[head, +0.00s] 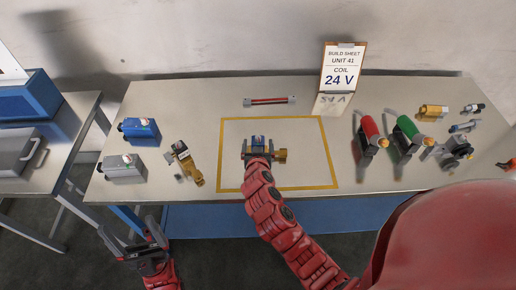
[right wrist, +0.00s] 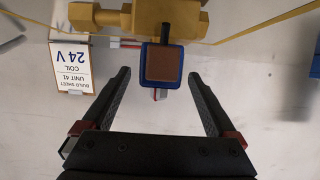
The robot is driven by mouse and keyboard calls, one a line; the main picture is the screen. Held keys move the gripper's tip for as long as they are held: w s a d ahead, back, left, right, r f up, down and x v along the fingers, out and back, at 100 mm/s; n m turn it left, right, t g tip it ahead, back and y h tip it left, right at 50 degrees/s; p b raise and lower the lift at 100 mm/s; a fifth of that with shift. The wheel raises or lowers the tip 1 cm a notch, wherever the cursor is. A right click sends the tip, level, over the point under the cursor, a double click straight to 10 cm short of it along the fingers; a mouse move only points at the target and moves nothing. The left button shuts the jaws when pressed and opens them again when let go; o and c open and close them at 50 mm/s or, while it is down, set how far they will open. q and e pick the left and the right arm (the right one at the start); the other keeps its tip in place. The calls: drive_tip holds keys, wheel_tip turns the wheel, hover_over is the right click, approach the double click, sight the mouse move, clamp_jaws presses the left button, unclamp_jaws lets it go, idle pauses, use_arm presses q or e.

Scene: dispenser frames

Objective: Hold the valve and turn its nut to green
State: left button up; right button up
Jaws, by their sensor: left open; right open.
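A brass valve (head: 281,155) with a blue block on it (head: 258,140) lies inside the yellow-outlined square on the table. My right gripper (head: 258,150) is over it and hides part of it. In the right wrist view, the brass body (right wrist: 165,17) is at the top and the blue block (right wrist: 162,65) shows a brown square face between the open fingertips, with a gap on both sides. I cannot pick out the nut or any green mark on this valve. My left gripper (head: 140,238) is open and empty, off the table's front edge.
Another brass valve (head: 188,165), a blue box (head: 140,131) and a grey box (head: 122,168) are at left. A red-topped tool (head: 369,132), a green-topped tool (head: 408,130) and several fittings are at right. A build sheet (head: 342,70) reading 24 V stands behind.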

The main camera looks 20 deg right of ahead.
drive_tip(key=shift+x, duration=1)
clamp_jaws()
idle(0.8)
